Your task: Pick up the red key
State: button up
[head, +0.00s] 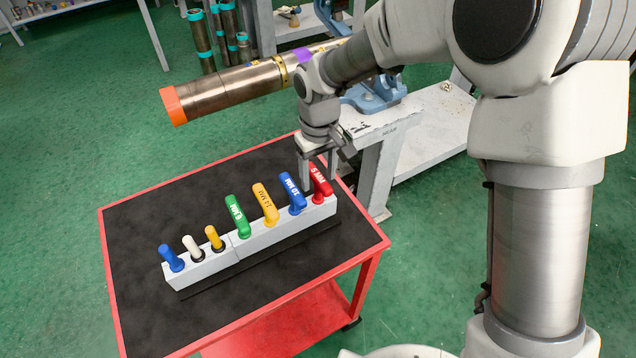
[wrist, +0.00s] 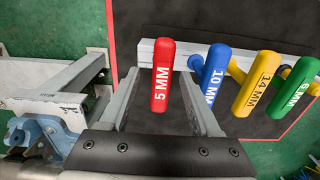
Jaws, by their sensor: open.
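The red key (head: 320,182) stands in the right end of a grey holder block (head: 285,228) on the cart. Its handle reads 5 MM in the wrist view (wrist: 162,76). My gripper (head: 318,185) is open above that end of the holder. In the wrist view its fingers (wrist: 168,100) point toward the holder, with the red handle showing between them and the blue key to the right. Whether a finger touches the red handle cannot be told. The red key's shaft is hidden in the holder.
A blue key (head: 292,193), a yellow key (head: 265,204) and a green key (head: 238,216) stand beside the red one. Smaller tools fill the holder's left part. The cart's black top (head: 150,225) is mostly clear. A pipe (head: 230,88) in a vise (head: 375,92) lies behind.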

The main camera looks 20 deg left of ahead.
aim_at(318, 198)
notch_tip(318, 198, down, 4)
jog(key=shift+s+r, duration=0.1)
jog(key=shift+r, duration=0.05)
grip_shut()
dwell(0.3)
